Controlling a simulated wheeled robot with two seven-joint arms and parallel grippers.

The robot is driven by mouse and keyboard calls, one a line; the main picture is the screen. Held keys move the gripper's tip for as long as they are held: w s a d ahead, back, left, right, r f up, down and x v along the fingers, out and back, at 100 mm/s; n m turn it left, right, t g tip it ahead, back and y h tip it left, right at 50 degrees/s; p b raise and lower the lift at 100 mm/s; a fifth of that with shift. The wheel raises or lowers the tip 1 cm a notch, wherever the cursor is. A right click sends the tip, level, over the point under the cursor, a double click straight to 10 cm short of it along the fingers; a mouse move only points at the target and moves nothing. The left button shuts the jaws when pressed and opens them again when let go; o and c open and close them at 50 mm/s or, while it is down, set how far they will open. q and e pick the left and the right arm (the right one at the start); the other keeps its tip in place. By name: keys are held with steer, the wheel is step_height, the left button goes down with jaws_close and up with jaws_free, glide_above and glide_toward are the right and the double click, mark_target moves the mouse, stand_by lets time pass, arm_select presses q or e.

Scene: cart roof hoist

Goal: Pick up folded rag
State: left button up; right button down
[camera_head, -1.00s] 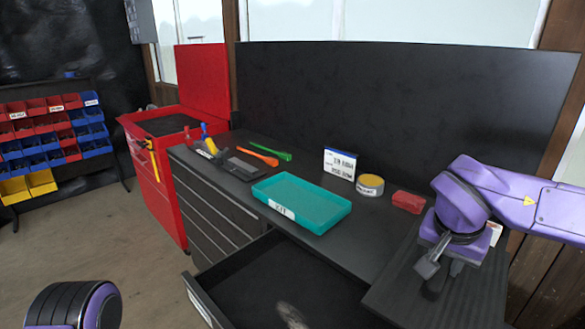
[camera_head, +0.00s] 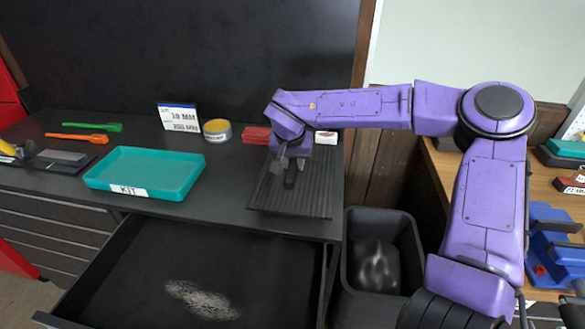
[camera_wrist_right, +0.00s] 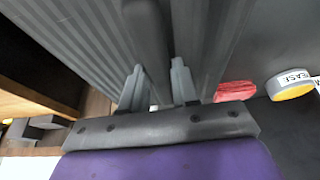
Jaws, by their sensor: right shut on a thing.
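A red folded rag (camera_head: 256,135) lies on the dark worktop, behind and left of my right gripper, partly hidden by its wrist. It also shows in the right wrist view (camera_wrist_right: 235,91), to the right of the fingers and apart from them. My right gripper (camera_head: 289,168) points down over the ribbed mat (camera_head: 262,200) at the worktop's right end. In the right wrist view its fingers are shut on a dark grey bar-like thing (camera_wrist_right: 148,40), whose full shape I cannot tell. My left gripper is not in view.
A yellow-banded grease tin (camera_head: 217,130) and a white sign (camera_head: 180,117) stand left of the rag. A teal tray (camera_head: 150,170) is further left. An open drawer (camera_head: 130,265) juts out below. A black bin (camera_head: 350,245) stands beside the drawer.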

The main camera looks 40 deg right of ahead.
mark_target(297, 174)
steer(key=shift+w+d+f, duration=0.15)
steer(key=shift+d+f, duration=0.2)
steer(key=shift+f, duration=0.05)
steer(key=shift+s+d+f, duration=0.15)
steer(key=shift+s+d, duration=0.05)
steer(key=f+p, duration=0.1)
steer(key=f, duration=0.2)
steer(key=shift+w+f, duration=0.2)
steer(key=shift+w+d+f, duration=0.1)
steer(key=shift+f, duration=0.05)
steer(key=c, duration=1.2)
jaws_free()
steer(key=shift+s, duration=0.25)
steer(key=o, duration=0.4)
steer(key=shift+w, duration=0.1)
steer(key=shift+c, duration=0.2)
